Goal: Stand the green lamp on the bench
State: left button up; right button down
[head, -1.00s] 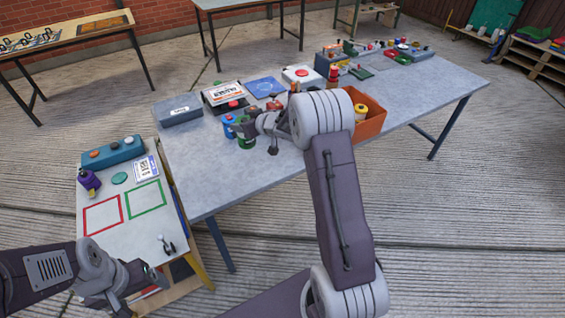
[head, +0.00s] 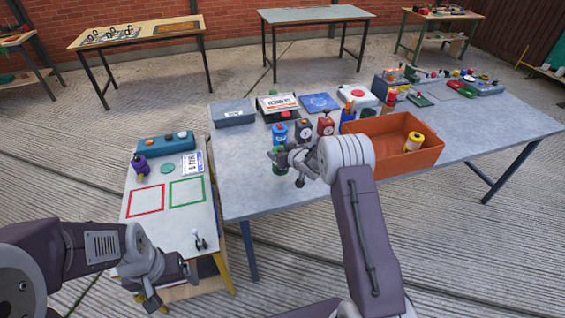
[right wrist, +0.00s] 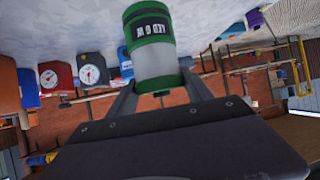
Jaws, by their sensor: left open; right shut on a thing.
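The green lamp (right wrist: 152,40) is a small cylinder with green bands, a pale middle and a dark label. My right gripper (right wrist: 160,90) is shut on it. In the head view the lamp (head: 279,158) shows as a bit of green, partly hidden behind my right gripper (head: 285,168), over the front left of the large grey-topped bench (head: 245,175). I cannot tell whether the lamp touches the top. My left gripper (head: 180,275) is open and empty, by the front of the small side table (head: 150,228).
Beside the lamp stand a blue canister (head: 280,135) and dark and red dial boxes (head: 326,126). An orange bin (head: 375,148) holding a yellow canister (head: 413,141) is to the right. A grey case (head: 233,114) is behind. The bench's front left is clear.

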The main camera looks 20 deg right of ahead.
aim_at(276, 170)
jog(key=shift+a, duration=0.2)
notch_tip(276, 170, down, 3)
jog(key=shift+f, duration=0.15)
jog(key=shift+w+d+f, duration=0.1)
jog(key=shift+f, duration=0.3)
jog(key=shift+f, duration=0.15)
jog(key=shift+c, duration=2.2)
grip_release()
